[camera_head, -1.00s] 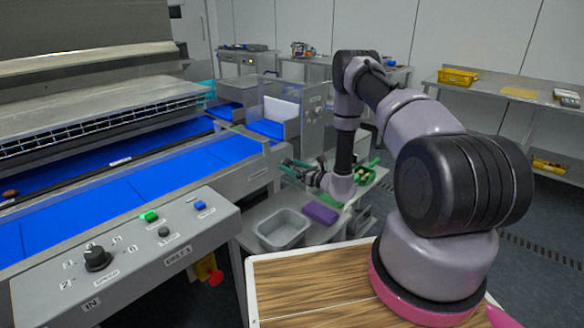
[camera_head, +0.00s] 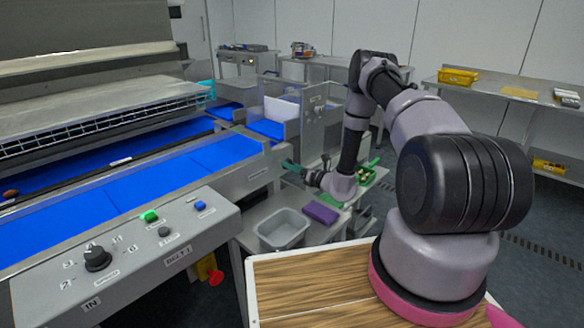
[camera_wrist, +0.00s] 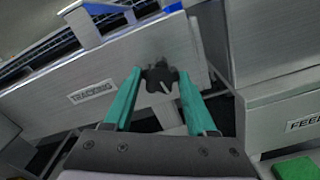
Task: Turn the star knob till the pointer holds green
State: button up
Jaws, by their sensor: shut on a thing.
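The black star knob (camera_wrist: 160,76) sits on the grey side panel of the conveyor in the wrist view, with a pale mark on its face. My gripper (camera_wrist: 159,75) has its two teal fingers on either side of the knob, shut on it. In the head view my gripper (camera_head: 290,165) is at the end of the conveyor side, and I cannot make out the knob there. No pointer scale or green zone can be made out in either view.
A label plate (camera_wrist: 92,92) is left of the knob. A grey bin (camera_head: 283,229) and a purple block (camera_head: 320,213) lie below my gripper. A control box (camera_head: 130,255) stands at front left. The blue belt (camera_head: 150,185) runs behind it.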

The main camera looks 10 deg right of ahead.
jog(key=o, duration=1.4)
jog(key=v, duration=1)
jog(key=shift+s+d, duration=0.25)
jog(key=shift+s, duration=0.05)
